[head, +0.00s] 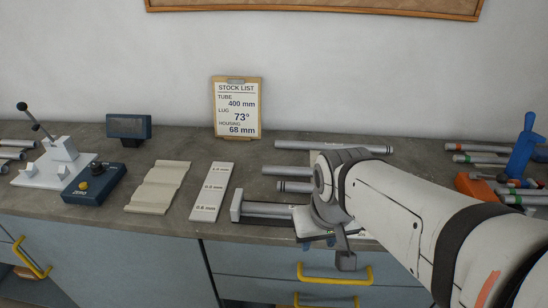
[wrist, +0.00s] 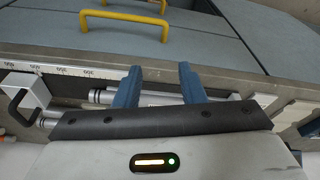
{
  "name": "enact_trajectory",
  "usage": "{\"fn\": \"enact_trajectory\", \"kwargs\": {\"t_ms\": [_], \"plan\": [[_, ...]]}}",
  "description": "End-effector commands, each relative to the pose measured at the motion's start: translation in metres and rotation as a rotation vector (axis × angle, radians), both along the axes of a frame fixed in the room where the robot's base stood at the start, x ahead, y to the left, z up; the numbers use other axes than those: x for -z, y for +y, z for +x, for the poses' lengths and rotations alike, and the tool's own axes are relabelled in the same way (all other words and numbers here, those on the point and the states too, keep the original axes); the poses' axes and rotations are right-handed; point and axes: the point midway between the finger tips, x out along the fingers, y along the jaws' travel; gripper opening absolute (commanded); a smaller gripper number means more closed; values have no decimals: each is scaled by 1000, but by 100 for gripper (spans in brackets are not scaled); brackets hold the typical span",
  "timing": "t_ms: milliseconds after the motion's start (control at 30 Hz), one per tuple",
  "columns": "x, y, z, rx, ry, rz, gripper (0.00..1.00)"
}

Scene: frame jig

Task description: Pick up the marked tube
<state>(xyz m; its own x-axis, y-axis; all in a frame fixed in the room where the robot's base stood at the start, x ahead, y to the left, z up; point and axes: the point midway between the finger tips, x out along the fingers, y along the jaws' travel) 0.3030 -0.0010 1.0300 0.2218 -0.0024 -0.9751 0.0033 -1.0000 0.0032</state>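In the wrist view my gripper (wrist: 158,74) has two blue fingers standing apart. A silver tube (wrist: 160,99) runs crosswise behind them, partly hidden by the dark gripper body. I cannot tell whether the fingers touch it, or which tube is the marked one.
A stock list clipboard (head: 238,107) leans on the wall. Left are a gauge strip (head: 211,191), a ridged tray (head: 158,186), a blue control box (head: 94,184) and a lever press (head: 58,160). Yellow handles (head: 334,273) project from the drawers.

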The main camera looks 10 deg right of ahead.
Motion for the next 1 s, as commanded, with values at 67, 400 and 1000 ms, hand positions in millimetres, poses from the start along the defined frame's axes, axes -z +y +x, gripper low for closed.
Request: {"fn": "enact_trajectory", "kwargs": {"t_ms": [67, 400, 1000], "plan": [[0, 0, 0, 0, 0, 0, 36], [-18, -35, 31, 350, 92, 127, 51], [-7, -169, 113, 1742, 417, 556, 51]]}}
